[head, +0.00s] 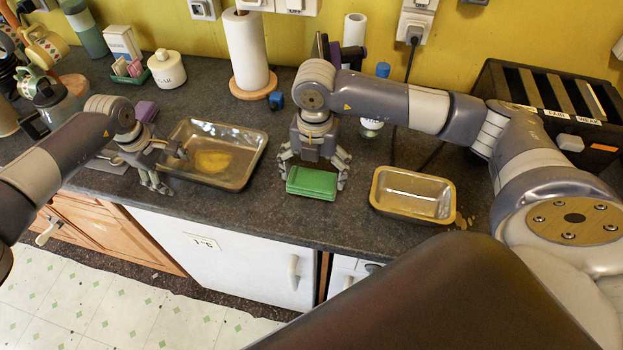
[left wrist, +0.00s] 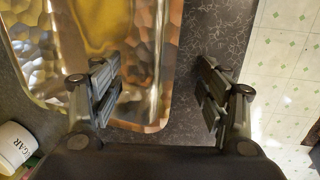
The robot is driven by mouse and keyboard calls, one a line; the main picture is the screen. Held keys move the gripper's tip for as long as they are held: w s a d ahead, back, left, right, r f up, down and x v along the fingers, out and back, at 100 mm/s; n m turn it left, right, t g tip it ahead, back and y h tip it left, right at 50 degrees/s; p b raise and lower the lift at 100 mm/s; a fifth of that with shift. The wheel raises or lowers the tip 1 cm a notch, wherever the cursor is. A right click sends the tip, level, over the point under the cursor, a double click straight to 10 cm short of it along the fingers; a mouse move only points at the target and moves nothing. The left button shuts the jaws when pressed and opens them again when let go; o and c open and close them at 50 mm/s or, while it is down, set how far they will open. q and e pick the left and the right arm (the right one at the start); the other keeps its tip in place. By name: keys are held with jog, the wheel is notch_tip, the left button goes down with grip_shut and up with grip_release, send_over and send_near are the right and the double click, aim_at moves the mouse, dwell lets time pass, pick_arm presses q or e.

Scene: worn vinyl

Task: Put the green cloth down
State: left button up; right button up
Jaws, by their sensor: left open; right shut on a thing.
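The green cloth (head: 312,182) is a folded, block-like bundle near the front of the dark counter, in the middle of the head view. My right gripper (head: 313,172) points down over it and is shut on it, with fingers at both sides. I cannot tell whether the cloth touches the counter. My left gripper (head: 165,172) is open and empty at the left end of the large metal tray. In the left wrist view its fingers (left wrist: 158,95) are spread above the tray's edge, with nothing between them.
The large metal tray (head: 241,180) holds a yellow patch. A smaller metal tray (head: 413,215) stands right of the cloth, with brownish spots beside it. A paper towel roll (head: 247,52), a sugar jar (head: 166,70) and a small blue object (head: 276,100) stand behind.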

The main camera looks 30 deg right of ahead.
aim_at(314, 184)
notch_tip(314, 184, down, 4)
jog(key=shift+f, duration=0.1)
jog(key=shift+f, duration=0.1)
jog(key=o, duration=0.8)
jog(key=shift+c, duration=0.2)
notch_tip(314, 184, up, 12)
jog(key=shift+r, duration=0.2)
pick_arm(q)
jog(key=o, duration=0.7)
